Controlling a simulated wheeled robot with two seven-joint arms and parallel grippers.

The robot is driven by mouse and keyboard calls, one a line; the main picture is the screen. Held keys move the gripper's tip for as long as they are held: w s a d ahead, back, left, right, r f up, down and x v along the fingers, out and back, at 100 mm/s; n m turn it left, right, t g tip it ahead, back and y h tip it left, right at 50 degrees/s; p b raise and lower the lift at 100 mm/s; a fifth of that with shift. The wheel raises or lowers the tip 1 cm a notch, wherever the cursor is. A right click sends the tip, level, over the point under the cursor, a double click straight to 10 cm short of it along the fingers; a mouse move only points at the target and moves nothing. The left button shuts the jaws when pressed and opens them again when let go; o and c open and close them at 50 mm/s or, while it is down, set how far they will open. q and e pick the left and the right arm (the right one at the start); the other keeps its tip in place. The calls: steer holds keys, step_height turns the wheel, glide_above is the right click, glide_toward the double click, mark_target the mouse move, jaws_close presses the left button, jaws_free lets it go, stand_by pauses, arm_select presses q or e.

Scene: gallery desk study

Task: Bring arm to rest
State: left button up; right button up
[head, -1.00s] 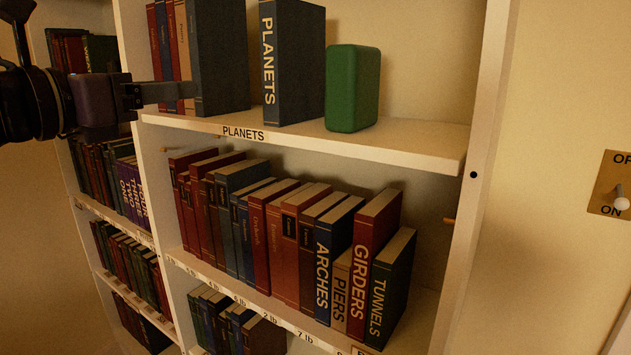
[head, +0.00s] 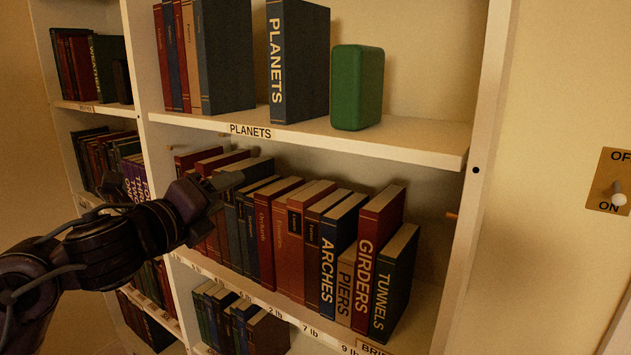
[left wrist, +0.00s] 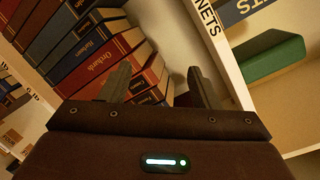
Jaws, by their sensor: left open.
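My left gripper (head: 222,183) is in front of the middle shelf's books, below the PLANETS shelf edge. Its arm comes in from the lower left. In the left wrist view its two fingers (left wrist: 158,88) are apart with nothing between them, and book spines and the shelf lie beyond. From these views I cannot tell whether a finger touches a book. My right gripper is not in view.
A dark blue PLANETS book (head: 299,62) and a green block (head: 357,88) stand on the upper shelf (head: 420,144). GIRDERS (head: 378,240) and other books fill the shelf below. A light switch (head: 617,196) is on the right wall, which is otherwise clear.

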arm_select(q)
steer(key=s+a+f+n+g+y, duration=0.1)
steer(key=s+f+n+g+y, duration=0.15)
steer(key=f+n, duration=0.8)
steer(key=s+a+f+n+g+y, duration=0.15)
steer(key=s+f+n+y, duration=0.35)
steer(key=f, duration=1)
steer(key=s+a+f+n+g, duration=0.2)
steer(key=s+f+n+g, duration=0.6)
steer(key=s+f+n, duration=0.8)
steer(key=s+f+m+g, duration=0.1)
steer(key=s+f+m, duration=0.1)
steer(key=f, duration=1.3)
steer(key=s+f+m+g, duration=0.1)
steer(key=s+f, duration=0.2)
steer(key=f, duration=1.3)
steer(key=s+a+f+g, duration=0.1)
steer(key=s+a+f, duration=0.2)
steer(key=s+f, duration=1.4)
steer(key=shift+s+a+f+b, duration=0.25)
steer(key=shift+s+b, duration=0.2)
steer(key=shift+s, duration=0.65)
